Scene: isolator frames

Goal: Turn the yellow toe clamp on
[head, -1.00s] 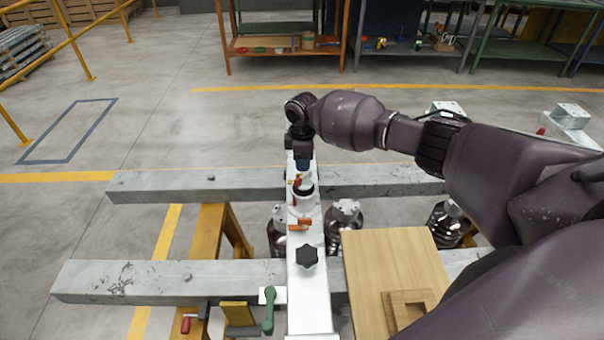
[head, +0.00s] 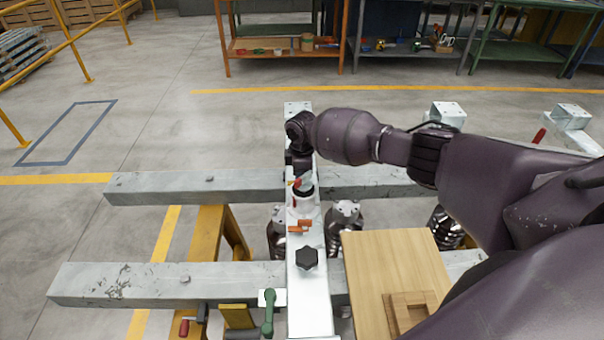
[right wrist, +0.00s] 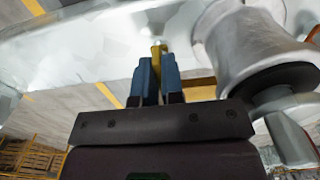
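In the right wrist view a slim yellow part (right wrist: 157,50), which looks like the clamp's handle, stands against the pale beam between the two blue fingers of my right gripper (right wrist: 158,75). The fingers lie close along both its sides; I cannot tell whether they press on it. In the head view my right arm reaches in from the right, and its wrist hangs over the far part of the white beam. There the arm and wrist hide the fingertips and the yellow part. My left gripper is out of view.
The white beam (head: 308,285) carries a pale round fitting with a red part (head: 303,185), orange pieces (head: 299,227) and a black knob (head: 307,257). The fitting's pale spool (right wrist: 250,45) is close right of the fingers. A green-handled clamp (head: 268,312) and wooden board (head: 395,260) are nearer.

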